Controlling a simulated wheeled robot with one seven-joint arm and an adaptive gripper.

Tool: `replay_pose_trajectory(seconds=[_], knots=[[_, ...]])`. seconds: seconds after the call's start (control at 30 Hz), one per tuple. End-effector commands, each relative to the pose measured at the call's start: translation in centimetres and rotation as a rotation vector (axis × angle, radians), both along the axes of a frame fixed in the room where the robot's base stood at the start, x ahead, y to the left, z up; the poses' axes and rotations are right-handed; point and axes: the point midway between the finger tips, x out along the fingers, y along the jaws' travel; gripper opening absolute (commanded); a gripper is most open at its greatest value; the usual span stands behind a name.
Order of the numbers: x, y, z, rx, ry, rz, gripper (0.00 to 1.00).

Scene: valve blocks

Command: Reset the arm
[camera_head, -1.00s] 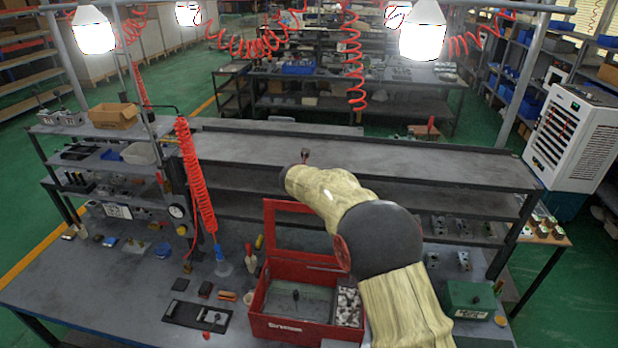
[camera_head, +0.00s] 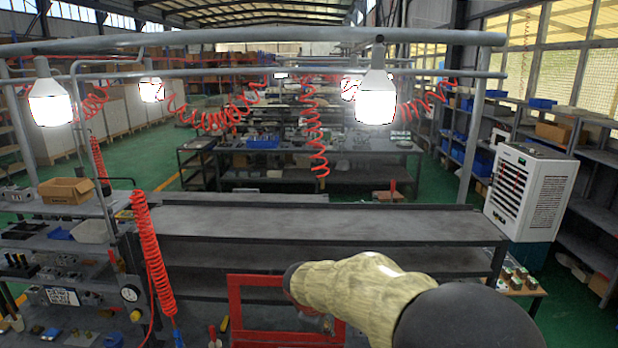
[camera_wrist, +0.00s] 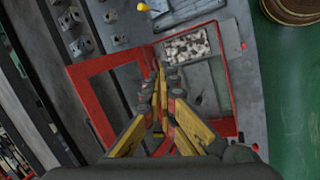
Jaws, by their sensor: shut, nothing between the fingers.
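My gripper (camera_wrist: 161,72) is shut and empty in the wrist view, its yellow and black fingers meeting above the red box. The red box (camera_wrist: 236,50) is open; it has a grey tray area and a compartment of whitish pieces (camera_wrist: 186,46). Its red-framed lid (camera_wrist: 88,97) stands open to the left. In the head view my arm reaches forward at the lower right, and the lid's red frame (camera_head: 235,312) shows beside it. My gripper cannot be made out there, and the box body is out of view below.
Several grey valve blocks (camera_wrist: 82,46) sit on the bench beside the box. A long grey shelf (camera_head: 310,223) spans behind the arm. A red coiled hose (camera_head: 152,255) hangs at left. A white cooler (camera_head: 528,190) stands at right.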

Motion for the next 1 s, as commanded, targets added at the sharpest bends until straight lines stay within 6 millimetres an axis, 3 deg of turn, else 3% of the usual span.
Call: replay_pose_trajectory(seconds=[0.03, 0.2, 0.6, 0.8, 1.0], knots=[[-2.4, -1.5, -0.6, 0.045, 0.002, -0.094, 0.0], [-10.1, -5.0, -1.3, 0.188, 0.017, -0.403, 0.0], [-25.9, -9.8, -5.5, 0.464, 0.014, -0.889, 0.0], [-31.4, -11.3, -8.7, 0.579, -0.037, -0.984, 0.0], [-34.0, -13.2, -10.6, 0.664, -0.163, -1.018, 0.0]])
